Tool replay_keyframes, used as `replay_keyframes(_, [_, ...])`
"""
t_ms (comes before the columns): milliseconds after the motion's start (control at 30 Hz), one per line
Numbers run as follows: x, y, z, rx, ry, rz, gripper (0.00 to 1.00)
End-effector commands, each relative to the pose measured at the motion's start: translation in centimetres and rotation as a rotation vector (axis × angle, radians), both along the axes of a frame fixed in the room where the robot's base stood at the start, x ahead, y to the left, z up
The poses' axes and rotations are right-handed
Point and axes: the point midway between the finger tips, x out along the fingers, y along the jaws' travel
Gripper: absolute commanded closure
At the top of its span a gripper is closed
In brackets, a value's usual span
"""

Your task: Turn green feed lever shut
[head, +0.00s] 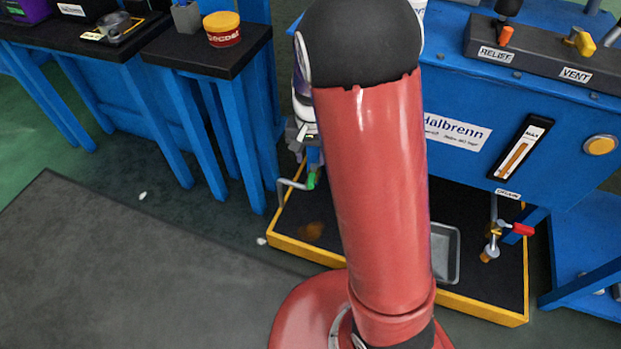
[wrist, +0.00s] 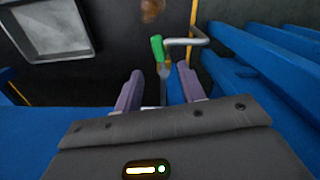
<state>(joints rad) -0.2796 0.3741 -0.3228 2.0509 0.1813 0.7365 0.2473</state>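The green feed lever (wrist: 157,47) shows in the wrist view just beyond my fingertips, on a small brass-coloured valve with a grey bent pipe (wrist: 185,41). Its green end also shows in the head view (head: 311,180), just left of my red arm. My gripper (wrist: 161,84) is open, its two purplish fingers apart on either side of the pipe below the lever. The lever's handle appears beyond the fingers, and I cannot tell whether they touch anything. In the head view my arm hides most of the gripper.
A black drip tray with a yellow rim (head: 477,305) lies under the blue machine (head: 465,95). A metal pan (head: 445,252) is on it. A red-handled drain valve (head: 522,229) hangs at right. Blue-legged benches (head: 240,130) stand close at left. Open floor is at lower left.

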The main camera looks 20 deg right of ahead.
Motion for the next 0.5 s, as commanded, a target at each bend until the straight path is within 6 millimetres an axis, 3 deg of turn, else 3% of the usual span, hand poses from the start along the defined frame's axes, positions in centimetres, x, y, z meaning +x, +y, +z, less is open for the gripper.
replay_keyframes(500, [0.1,-0.1,-7.3,-0.006,0.008,-0.006,0.60])
